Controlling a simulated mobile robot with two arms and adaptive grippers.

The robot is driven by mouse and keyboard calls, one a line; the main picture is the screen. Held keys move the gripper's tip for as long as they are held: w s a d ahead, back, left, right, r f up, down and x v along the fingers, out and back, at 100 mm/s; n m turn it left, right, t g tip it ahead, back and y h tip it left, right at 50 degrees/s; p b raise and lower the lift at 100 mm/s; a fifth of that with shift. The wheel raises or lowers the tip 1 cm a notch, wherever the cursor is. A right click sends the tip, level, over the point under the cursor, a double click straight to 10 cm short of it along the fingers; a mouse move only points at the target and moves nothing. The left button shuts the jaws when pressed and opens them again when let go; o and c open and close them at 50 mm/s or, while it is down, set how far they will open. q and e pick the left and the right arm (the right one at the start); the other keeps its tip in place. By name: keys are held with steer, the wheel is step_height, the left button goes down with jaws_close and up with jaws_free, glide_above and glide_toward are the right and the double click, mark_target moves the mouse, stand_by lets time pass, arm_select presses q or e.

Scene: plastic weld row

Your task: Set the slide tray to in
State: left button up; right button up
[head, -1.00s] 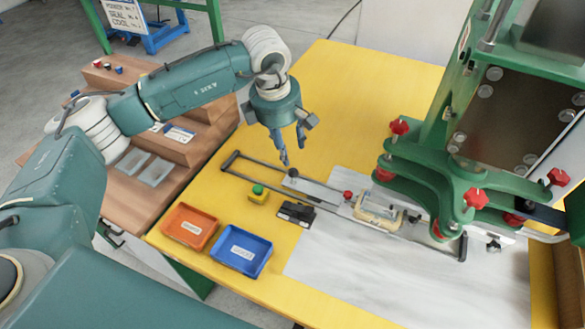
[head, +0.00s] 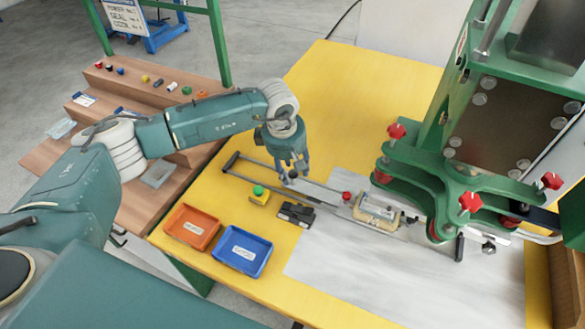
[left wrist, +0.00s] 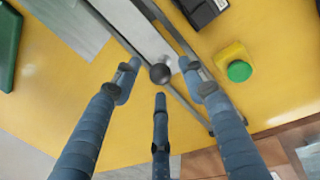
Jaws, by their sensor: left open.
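The slide tray (head: 318,190) is a grey metal plate lying between two dark rails (head: 235,168) on the yellow bench. A black ball knob (left wrist: 160,73) stands at its end nearest my left arm. A cream-coloured fixture (head: 377,207) sits further along the rails, in front of the green press (head: 435,180). My left gripper (head: 290,174) points down over the knob. In the left wrist view the open fingers (left wrist: 160,88) are spread around the knob, with none clearly closed on it. The fingers partly hide the knob in the head view. My right gripper is not in view.
A green button on a yellow box (head: 259,194) and a black box (head: 296,213) stand close beside the rails. An orange tray (head: 192,227) and a blue tray (head: 241,251) lie at the front. The press's red knobs overhang the right side. The yellow bench behind is clear.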

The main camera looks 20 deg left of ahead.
arm_select(q)
steer(key=shift+w+f, duration=0.1)
steer(key=shift+f, duration=0.45)
jaws_close()
steer(key=b, duration=0.5)
glide_above(334, 200)
steer(key=shift+w, duration=0.15)
